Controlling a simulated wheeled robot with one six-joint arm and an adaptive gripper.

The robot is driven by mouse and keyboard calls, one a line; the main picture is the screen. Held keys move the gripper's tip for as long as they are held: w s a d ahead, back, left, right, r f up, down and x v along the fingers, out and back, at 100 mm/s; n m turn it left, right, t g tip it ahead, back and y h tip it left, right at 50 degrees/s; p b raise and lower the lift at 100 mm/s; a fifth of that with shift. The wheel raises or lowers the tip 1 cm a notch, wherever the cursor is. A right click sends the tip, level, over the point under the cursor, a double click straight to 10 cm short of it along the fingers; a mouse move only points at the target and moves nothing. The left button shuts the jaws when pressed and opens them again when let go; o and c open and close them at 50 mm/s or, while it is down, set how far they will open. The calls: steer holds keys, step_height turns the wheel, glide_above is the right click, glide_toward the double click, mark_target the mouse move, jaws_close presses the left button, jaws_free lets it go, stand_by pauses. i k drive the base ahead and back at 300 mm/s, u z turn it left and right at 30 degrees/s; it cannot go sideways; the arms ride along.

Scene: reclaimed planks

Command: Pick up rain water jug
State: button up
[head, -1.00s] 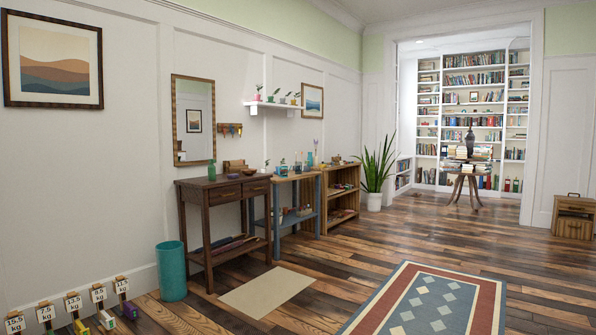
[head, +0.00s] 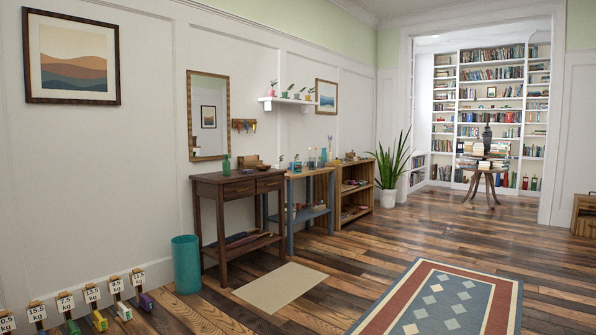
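No thing in the head view can be told for certain as the rain water jug. Small vessels stand on the furniture along the left wall: a green bottle (head: 226,165) on the dark wooden table (head: 222,188), and a teal vessel (head: 323,157) among small items on the blue-legged table (head: 295,176). A dark urn-like vessel (head: 487,138) stands on stacked books on a round table far back. These are too small to make out closely. My gripper is not in view.
A teal bin (head: 187,264) stands left of the dark table. Several labelled weights (head: 93,305) line the wall at lower left. A beige mat (head: 281,287) and a patterned rug (head: 445,300) lie on the open plank floor. A potted plant (head: 388,180) stands by the doorway.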

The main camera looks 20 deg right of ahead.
mark_target(312, 161)
steer(key=z, duration=0.1)
steer(key=i, duration=0.45)
steer(key=z, duration=0.7)
steer(key=i, duration=2.2)
steer(key=z, duration=0.7)
steer(key=i, duration=1.95)
steer(key=u, duration=0.25)
steer(key=i, duration=2.05)
steer(key=u, duration=0.35)
